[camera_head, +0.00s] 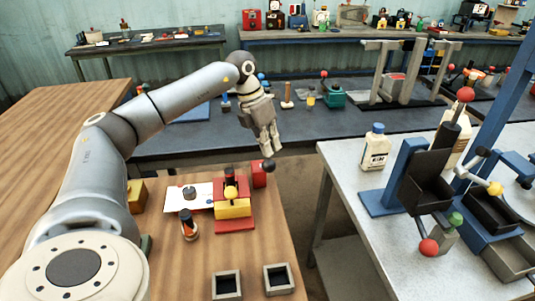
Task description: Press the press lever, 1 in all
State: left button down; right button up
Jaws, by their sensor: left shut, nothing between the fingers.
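My left gripper (271,148) is shut and empty, pointing down beyond the far edge of the wooden table. Just below its fingertips in the picture is a black knob (268,165), beside a red block (259,178). I cannot tell whether they touch. A red and yellow device (233,208) with a dark upright part stands on the wooden table, left of and nearer than the gripper. On the right table, a dark press-like device (424,185) on a blue stand has levers with red balls (465,94). I cannot tell which handle is the press lever. My right gripper is out of view.
On the wooden table (268,245) are a white sheet (203,195), a small dark bottle (189,225) and two square dark trays (278,279). A white bottle (375,148) stands on the right table. A gap separates these two tables. A dark bench (190,147) lies behind.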

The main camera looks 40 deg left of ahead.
aim_at(272, 160)
pick_arm(q)
jog(key=shift+s+d+f, duration=0.15)
jog(key=shift+d+f, duration=0.05)
jog(key=shift+f, duration=0.05)
jog(key=shift+s+d+f+b, duration=0.4)
jog(key=shift+d+f+b, duration=0.1)
jog(key=shift+f+b, duration=0.15)
dwell(1.0)
jog(key=shift+s+d+f+b, duration=0.55)
jog(key=shift+d+f+b, duration=0.1)
jog(key=shift+f, duration=0.1)
jog(key=shift+s+d+f+b, duration=0.5)
jog(key=shift+d+f+b, duration=0.1)
jog(key=shift+d+f, duration=0.1)
dwell(2.4)
jog(key=shift+r, duration=0.1)
dwell(0.4)
jog(key=shift+w+a+r+p, duration=0.4)
jog(key=shift+a+r+p, duration=0.15)
jog(key=shift+r+p, duration=0.25)
jog(key=w+a+r+p, duration=0.3)
jog(key=a+r+p, duration=0.1)
jog(key=p, duration=0.1)
jog(key=shift+w+a+r+p, duration=0.2)
jog(key=shift+w+r+p, duration=0.1)
jog(key=shift+p, duration=0.1)
